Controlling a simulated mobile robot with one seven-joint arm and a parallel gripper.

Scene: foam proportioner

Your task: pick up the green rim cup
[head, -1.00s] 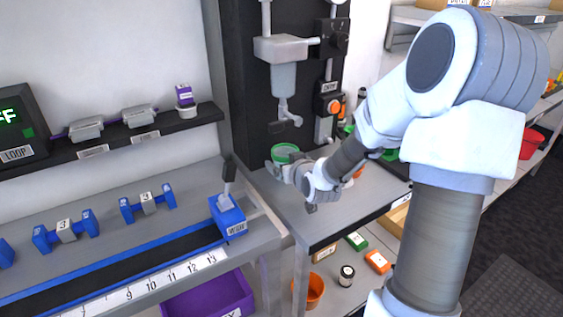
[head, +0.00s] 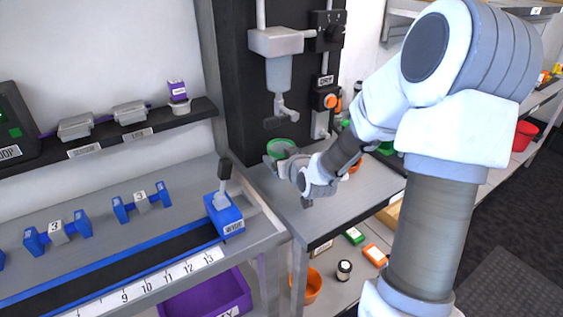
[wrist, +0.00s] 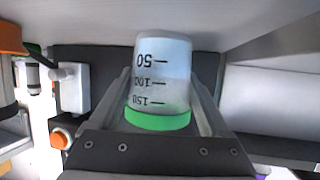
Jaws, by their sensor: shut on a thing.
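The green rim cup (wrist: 160,85) is a clear, frosted cup with markings 50, 100 and 150 and a green band. In the wrist view it sits between my gripper's two fingers, upside down in that picture. In the head view its green rim (head: 281,146) shows at the far left of my gripper (head: 280,160), below the dispenser spout. My gripper is shut on the cup. The lower part of the cup is hidden by the gripper in the head view, so I cannot tell whether it touches the counter.
The dispenser (head: 278,75) with its spout hangs above the cup on a black panel. A blue block with a lever (head: 224,214) stands to the left. An orange cup (head: 313,286) is on the lower shelf. The counter front (head: 325,222) is clear.

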